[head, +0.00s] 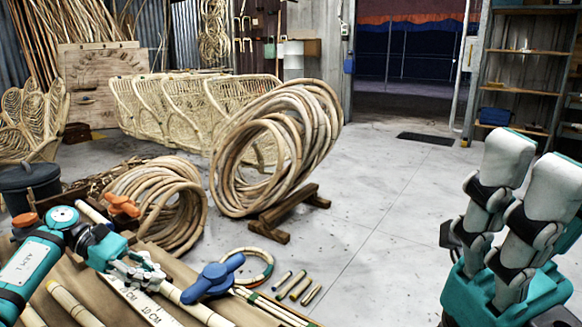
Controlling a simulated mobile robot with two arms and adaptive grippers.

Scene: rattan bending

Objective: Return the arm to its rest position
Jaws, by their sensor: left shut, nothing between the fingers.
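My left gripper (150,274) is at the end of a teal arm coming in from the lower left. Its grey fingers are shut with nothing held. It is over or close beside a pale rod (185,298) and a white ruler (142,303) on the workbench; whether it touches them I cannot tell. My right gripper (521,172) stands large at the right edge, with two grey, white-tipped fingers pointing up from a teal body. Seen from this side, its opening is unclear.
The wooden bench (88,285) holds rattan poles, orange clamps (122,205) and a blue clamp handle (212,277). A rattan ring (264,272) and short rods lie beside it. Rattan coils (158,195) and a coil stand (285,207) are beyond. The middle floor is clear.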

